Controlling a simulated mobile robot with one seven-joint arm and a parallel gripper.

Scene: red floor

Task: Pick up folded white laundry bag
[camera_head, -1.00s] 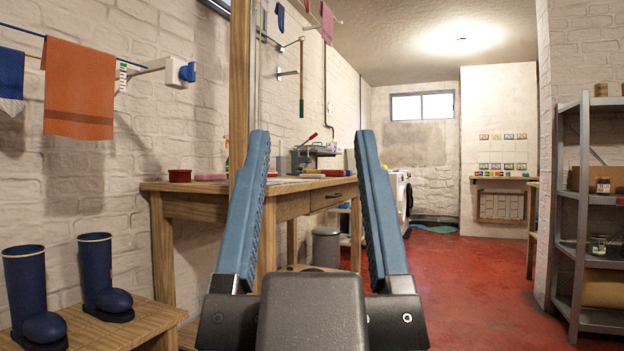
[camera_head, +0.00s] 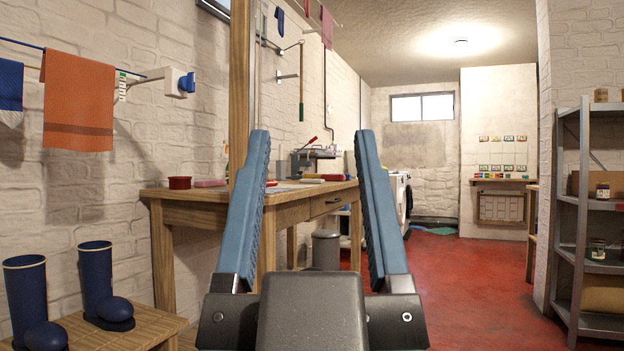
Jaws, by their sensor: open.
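My gripper (camera_head: 312,140) is open and empty in the middle of the head view, with its two blue fingers pointing up and away. Between the fingers I see the far room and part of the wooden workbench. I cannot make out a folded white laundry bag anywhere in this view. Small items lie on the workbench (camera_head: 190,195), too small or too far to tell apart clearly.
Blue boots (camera_head: 98,285) stand on a low wooden bench (camera_head: 130,338) at left. An orange towel (camera_head: 78,102) hangs above. A grey bin (camera_head: 326,250) stands by the workbench. A metal shelf (camera_head: 584,220) is at right. Red floor (camera_head: 470,285) is clear ahead.

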